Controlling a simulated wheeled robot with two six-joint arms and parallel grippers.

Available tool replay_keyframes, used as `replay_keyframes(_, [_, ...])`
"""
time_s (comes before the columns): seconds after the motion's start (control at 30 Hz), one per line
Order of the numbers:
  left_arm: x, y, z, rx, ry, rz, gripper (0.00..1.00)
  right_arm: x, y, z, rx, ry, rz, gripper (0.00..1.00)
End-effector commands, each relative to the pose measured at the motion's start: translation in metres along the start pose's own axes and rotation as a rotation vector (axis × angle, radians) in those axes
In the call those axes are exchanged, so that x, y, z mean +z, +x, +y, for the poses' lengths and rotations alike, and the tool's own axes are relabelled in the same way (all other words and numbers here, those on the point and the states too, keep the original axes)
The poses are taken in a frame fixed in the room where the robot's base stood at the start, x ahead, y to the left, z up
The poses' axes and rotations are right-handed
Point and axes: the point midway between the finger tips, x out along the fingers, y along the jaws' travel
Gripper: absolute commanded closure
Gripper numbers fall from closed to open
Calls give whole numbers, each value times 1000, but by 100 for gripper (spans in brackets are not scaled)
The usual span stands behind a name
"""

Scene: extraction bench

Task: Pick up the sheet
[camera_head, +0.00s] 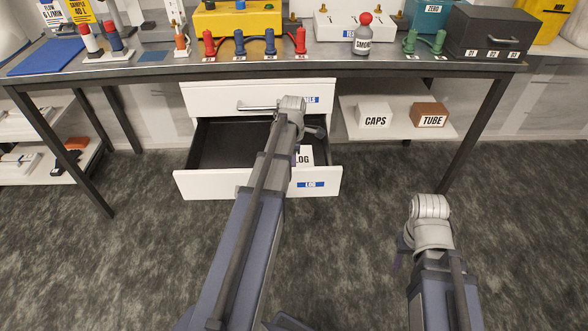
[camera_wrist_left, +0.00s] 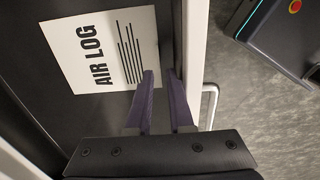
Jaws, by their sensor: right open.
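The sheet (camera_wrist_left: 103,50) is white, printed AIR LOG with several lines of text. It lies flat on the dark floor of the open lower drawer (camera_head: 215,150). In the head view, part of the sheet (camera_head: 305,157) shows beside my left arm, which hides the rest. My left gripper (camera_wrist_left: 161,77) is over the drawer, its fingers apart with nothing between them. In the wrist view one finger overlaps the sheet's edge and the other is near the white drawer wall; contact cannot be told. My right gripper (camera_head: 404,246) is open, low at the right, away from the drawer.
The closed upper drawer (camera_head: 215,99) is above the open one. The bench (camera_head: 150,72) overhangs both, bearing bottles, connectors and boxes. To the right, a shelf (camera_head: 388,128) holds the CAPS box (camera_head: 375,115) and TUBE box (camera_head: 430,115). The floor before the drawer is clear apart from my arms.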

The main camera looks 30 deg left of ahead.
Motion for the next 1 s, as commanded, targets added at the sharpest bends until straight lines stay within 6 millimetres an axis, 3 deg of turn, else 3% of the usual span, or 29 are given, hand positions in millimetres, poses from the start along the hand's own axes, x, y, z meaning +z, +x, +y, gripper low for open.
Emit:
replay_keyframes(0.1, [0,15,0,0,0,0,80,-1,15,-1,0,0,0,50])
replay_keyframes(0.37, [0,18,-1,0,0,0,80,-1,18,-2,0,0,0,50])
replay_keyframes(0.8, [1,66,-4,0,0,0,80,-4,65,-5,6,-2,0,50])
replay_keyframes(1.0, [1,66,-4,0,0,0,80,-4,65,-5,7,-2,0,50])
